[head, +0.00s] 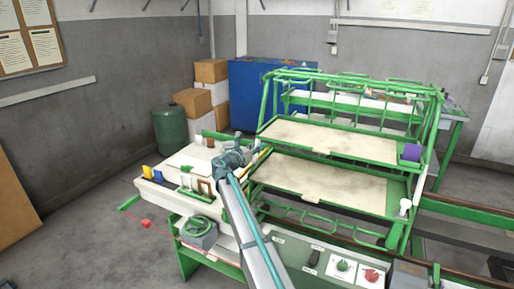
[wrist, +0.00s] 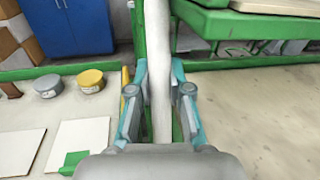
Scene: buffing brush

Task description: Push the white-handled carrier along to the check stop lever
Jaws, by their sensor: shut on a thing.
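My gripper (wrist: 160,104) is shut on the upright white handle (wrist: 160,50) in the wrist view, with one teal-and-grey finger on each side of it. The handle's top runs out of the picture and its lower end goes behind the gripper body. In the head view my gripper (head: 232,158) is at the left end of the green-framed bench, where my own arm and wrist hide the carrier. A white-topped upright piece (head: 405,206) stands at the right end of the frame; I cannot tell whether it is the check stop lever.
Cream boards (head: 318,185) lie in the green frame to my gripper's right. A purple block (head: 411,152) sits at the upper board's right end. A control panel (head: 318,262) is in front. Grey (wrist: 46,84) and yellow (wrist: 90,80) tins stand left of the handle.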

